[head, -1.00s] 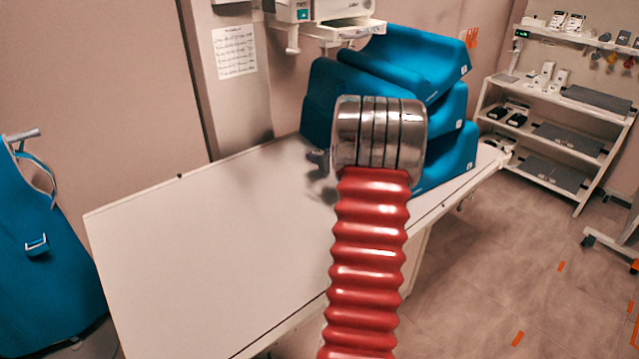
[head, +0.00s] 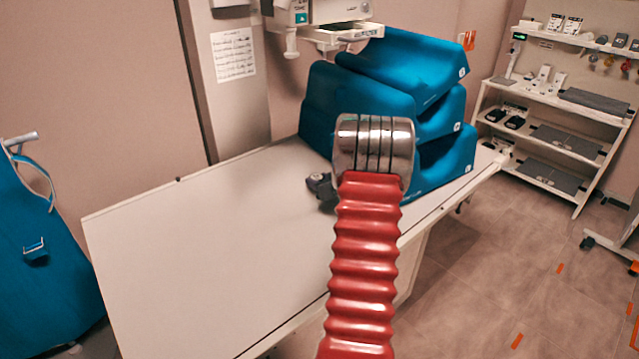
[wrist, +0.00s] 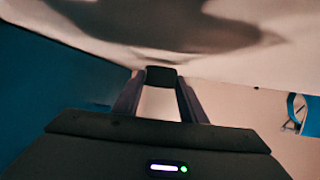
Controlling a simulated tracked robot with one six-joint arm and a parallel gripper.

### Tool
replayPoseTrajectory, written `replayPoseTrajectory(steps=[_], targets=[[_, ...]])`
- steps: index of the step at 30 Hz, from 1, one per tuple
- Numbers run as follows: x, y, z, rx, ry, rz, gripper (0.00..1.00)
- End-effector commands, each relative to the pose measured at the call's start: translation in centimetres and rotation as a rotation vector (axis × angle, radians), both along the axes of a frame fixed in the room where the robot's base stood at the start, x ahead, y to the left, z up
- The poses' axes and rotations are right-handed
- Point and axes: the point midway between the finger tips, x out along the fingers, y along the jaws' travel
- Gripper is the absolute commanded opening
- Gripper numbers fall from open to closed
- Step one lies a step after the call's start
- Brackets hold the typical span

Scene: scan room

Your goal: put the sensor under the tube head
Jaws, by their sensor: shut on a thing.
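The tube head (head: 310,14) is the pale unit at the top of the head view, on a column behind the table; its upper part is cut off by the frame. My gripper (head: 320,186) shows as a small dark shape low over the white table (head: 190,250), left of my metal wrist and beside the blue cushions. In the wrist view, its two fingers (wrist: 160,82) are shut on a small dark block, which I take as the sensor (wrist: 161,74). In the head view I cannot tell the sensor from the fingers. Whether it touches the table is unclear.
Stacked blue cushions (head: 385,85) fill the table's far right end. The table's left and front parts are bare. A blue apron (head: 45,255) hangs at the left. A shelf rack (head: 555,140) with flat panels and small devices stands at the right.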

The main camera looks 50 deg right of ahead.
Motion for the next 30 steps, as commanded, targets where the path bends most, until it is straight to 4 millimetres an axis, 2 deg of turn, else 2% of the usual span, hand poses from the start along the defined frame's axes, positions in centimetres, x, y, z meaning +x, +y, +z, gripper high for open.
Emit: replayPoseTrajectory(steps=[3,14,15,23,30], targets=[[0.01,-0.02,-0.87,-0.001,-0.002,0.000,0.14],[-0.02,-0.04,-1.13,-0.001,-0.002,-0.001,0.14],[-0.03,-0.04,-1.17,-0.001,-0.001,-0.001,0.39],[-0.05,-0.05,-1.13,-0.001,-0.001,-0.001,0.57],[-0.06,-0.07,-1.06,-0.001,-0.002,-0.001,0.57]])
